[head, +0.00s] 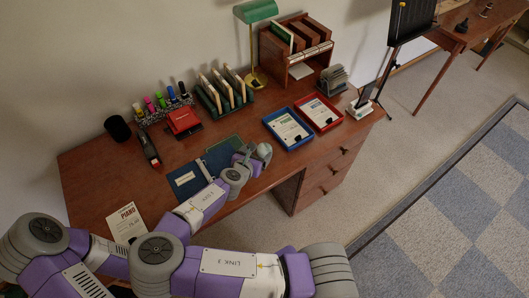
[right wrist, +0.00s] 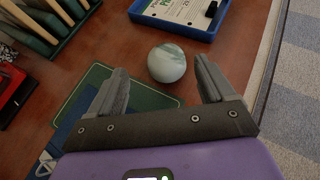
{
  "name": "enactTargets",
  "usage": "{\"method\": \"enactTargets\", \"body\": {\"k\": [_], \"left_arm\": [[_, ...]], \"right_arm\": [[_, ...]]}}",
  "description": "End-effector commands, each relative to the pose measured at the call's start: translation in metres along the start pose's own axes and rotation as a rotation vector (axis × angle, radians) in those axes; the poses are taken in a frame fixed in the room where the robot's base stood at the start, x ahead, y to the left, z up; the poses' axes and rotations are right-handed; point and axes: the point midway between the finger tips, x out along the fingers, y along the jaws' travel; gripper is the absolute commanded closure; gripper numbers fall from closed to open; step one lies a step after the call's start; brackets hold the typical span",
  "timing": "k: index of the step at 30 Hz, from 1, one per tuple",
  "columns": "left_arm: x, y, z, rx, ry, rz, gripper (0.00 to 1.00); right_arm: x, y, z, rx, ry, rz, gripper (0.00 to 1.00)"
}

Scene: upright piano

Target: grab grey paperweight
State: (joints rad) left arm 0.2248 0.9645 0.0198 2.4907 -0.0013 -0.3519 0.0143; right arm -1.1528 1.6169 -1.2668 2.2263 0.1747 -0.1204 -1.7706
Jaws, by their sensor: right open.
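The grey paperweight (right wrist: 167,63) is a smooth pale grey ball on the brown desk in the right wrist view. It appears between the two fingertips of my right gripper (right wrist: 158,66), closer to the right finger, with a visible gap on each side. The fingers are apart and hold nothing. In the head view the paperweight (head: 264,151) shows beside my right gripper (head: 252,153), near the desk's front edge; the hand partly covers that spot. How high the fingers are above the desk is hard to tell. My left gripper is not in view.
A blue tray (head: 275,143) and a red tray (head: 333,123) with papers stand to the right. A file rack (head: 211,106), red box (head: 183,122) and lamp (head: 252,45) stand behind. The desk's front edge is close.

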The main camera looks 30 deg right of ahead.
Motion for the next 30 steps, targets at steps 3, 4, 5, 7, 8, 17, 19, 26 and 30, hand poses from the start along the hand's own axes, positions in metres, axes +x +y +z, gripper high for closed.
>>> {"method": "enactTargets", "body": {"k": [3,4,5,7,8,17,19,26,30], "left_arm": [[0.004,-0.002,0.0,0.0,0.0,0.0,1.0],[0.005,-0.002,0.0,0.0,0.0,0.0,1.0],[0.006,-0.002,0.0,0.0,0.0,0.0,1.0],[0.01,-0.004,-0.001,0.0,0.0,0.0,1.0],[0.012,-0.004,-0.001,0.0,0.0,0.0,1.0],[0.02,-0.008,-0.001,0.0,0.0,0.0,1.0],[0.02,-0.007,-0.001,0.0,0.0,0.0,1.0],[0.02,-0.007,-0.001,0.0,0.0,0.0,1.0],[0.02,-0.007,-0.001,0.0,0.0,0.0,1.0]], "right_arm": [[0.015,-0.001,-0.001,0.003,0.001,-0.002,0.18],[0.018,-0.002,-0.001,0.003,0.001,-0.002,0.18],[0.021,-0.003,-0.002,0.004,0.001,-0.003,0.18],[0.031,-0.005,-0.003,0.006,0.001,-0.003,0.18],[0.036,-0.006,-0.004,0.006,0.001,-0.004,0.18],[0.067,-0.008,-0.003,0.005,0.0,-0.002,0.18],[0.067,-0.008,-0.003,0.005,0.0,-0.002,0.18],[0.067,-0.008,-0.002,0.005,0.0,-0.002,0.32],[0.067,-0.008,-0.003,0.005,0.0,-0.002,0.53]]}}
